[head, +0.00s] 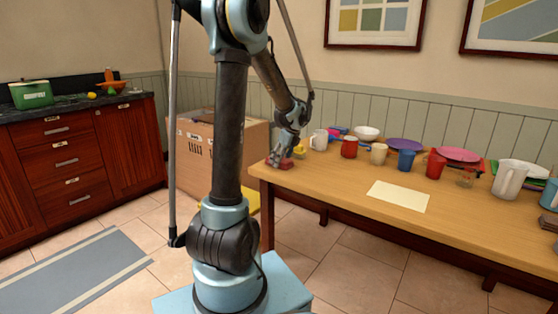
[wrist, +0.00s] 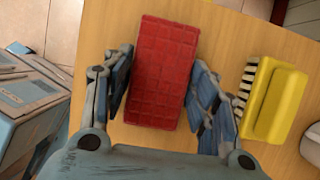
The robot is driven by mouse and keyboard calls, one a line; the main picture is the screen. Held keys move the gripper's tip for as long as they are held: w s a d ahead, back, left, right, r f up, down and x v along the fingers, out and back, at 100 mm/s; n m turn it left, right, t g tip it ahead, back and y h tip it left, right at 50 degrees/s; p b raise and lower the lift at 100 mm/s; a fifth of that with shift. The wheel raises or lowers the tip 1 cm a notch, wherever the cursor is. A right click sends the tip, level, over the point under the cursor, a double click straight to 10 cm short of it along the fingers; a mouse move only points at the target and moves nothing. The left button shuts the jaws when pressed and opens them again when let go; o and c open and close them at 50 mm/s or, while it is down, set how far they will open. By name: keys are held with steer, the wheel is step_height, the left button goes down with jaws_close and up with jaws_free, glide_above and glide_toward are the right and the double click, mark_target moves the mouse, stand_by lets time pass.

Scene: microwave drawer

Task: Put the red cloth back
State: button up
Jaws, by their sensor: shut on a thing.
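The red cloth (wrist: 165,65) is a folded block with a grid pattern, at the middle of the wrist view over the wooden table (wrist: 235,40). My gripper (wrist: 160,92) has one finger on each side of the cloth and is shut on it. In the head view my gripper (head: 284,156) is low at the left end of the table, with the red cloth (head: 286,164) at its fingertips. Whether the cloth touches the tabletop is hard to tell.
A yellow brush (wrist: 278,100) with dark and light bristles lies close to the right finger. A white mug (head: 319,139), red mug (head: 349,147) and several cups and plates line the table's back. A pale sheet (head: 398,196) lies toward the front. A cardboard box (head: 250,140) stands left of the table.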

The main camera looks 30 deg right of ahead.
steer(key=o, duration=1.1)
steer(key=shift+r, duration=0.1)
steer(key=v, duration=1.1)
steer(key=shift+s+r, duration=0.2)
steer(key=shift+r, duration=0.2)
steer(key=s+a+f+n+g, duration=0.15)
steer(key=a+n, duration=0.55)
steer(key=a, duration=0.7)
steer(key=s+a+n, duration=0.2)
steer(key=a+n, duration=0.6)
steer(key=a, duration=0.6)
steer(key=s+a+f+n, duration=0.4)
steer(key=s+n, duration=0.1)
steer(key=s+a+f+n+h, duration=0.1)
steer(key=s+a+f+n, duration=0.3)
steer(key=s+a+n, duration=0.1)
steer(key=s+a+f+n, duration=0.4)
steer(key=s+a+n, duration=0.1)
steer(key=n, duration=0.1)
steer(key=shift+a+n+h, duration=0.15)
steer(key=shift+n+h, duration=0.15)
steer(key=shift+n, duration=0.1)
